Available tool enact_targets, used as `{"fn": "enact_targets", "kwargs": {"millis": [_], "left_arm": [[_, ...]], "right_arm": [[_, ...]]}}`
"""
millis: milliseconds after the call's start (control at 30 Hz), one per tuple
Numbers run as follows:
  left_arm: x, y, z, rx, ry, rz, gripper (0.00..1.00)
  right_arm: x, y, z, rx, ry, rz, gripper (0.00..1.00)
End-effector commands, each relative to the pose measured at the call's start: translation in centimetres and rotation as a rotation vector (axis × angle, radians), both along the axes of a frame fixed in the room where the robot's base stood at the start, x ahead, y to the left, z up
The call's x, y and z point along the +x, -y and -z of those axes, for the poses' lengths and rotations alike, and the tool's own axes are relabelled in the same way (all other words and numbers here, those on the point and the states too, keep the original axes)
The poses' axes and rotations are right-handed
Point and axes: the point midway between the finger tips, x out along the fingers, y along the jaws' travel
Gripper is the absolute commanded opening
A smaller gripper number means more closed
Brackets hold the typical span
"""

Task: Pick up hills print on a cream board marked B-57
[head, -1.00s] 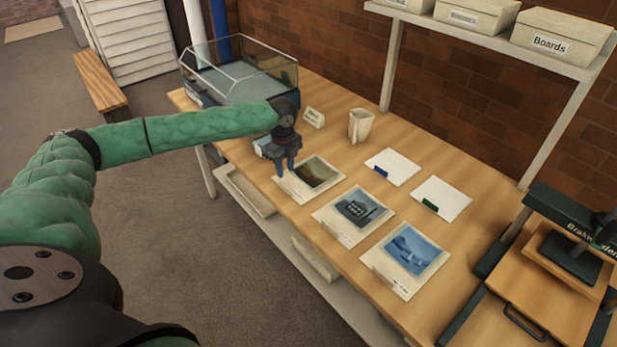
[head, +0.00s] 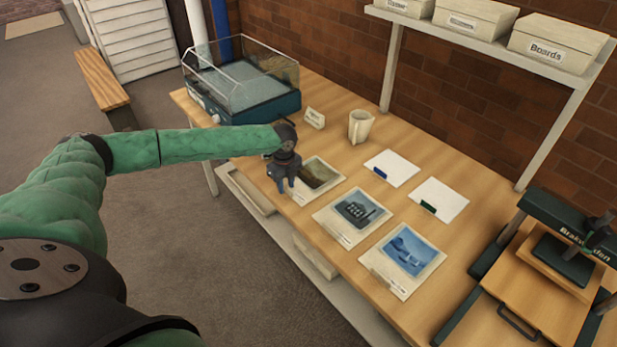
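The hills print (head: 318,174), a brownish landscape on a cream board, lies flat on the wooden table as the leftmost of three prints. Its marking is too small to read, and my gripper hides its left part. My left gripper (head: 282,190) points down at the board's left front edge, with its two fingers apart. I cannot tell whether the fingers touch the board, and nothing shows held between them. My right gripper is not in view.
A print with a dark keypad-like object (head: 352,216) and a blue print (head: 403,259) lie to the right. Behind are two white cards (head: 392,168), a mug (head: 360,126) and a small sign (head: 314,118). A clear-lidded tank (head: 243,88) stands left, a press (head: 560,262) right.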

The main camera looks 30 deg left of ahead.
Motion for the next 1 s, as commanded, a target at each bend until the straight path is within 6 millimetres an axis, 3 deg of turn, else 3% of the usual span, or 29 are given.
{"fn": "enact_targets", "kwargs": {"millis": [367, 533, 1000], "left_arm": [[-0.03, 0.03, 0.87, 0.0, 0.0, 0.001, 0.29], [-0.03, 0.02, 0.84, 0.0, 0.0, 0.001, 0.0], [0.02, -0.02, 0.5, 0.001, 0.001, 0.0, 0.0]], "right_arm": [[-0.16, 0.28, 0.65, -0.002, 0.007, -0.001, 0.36], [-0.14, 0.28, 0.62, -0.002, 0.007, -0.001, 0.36], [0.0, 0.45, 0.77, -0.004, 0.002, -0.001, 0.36]]}}
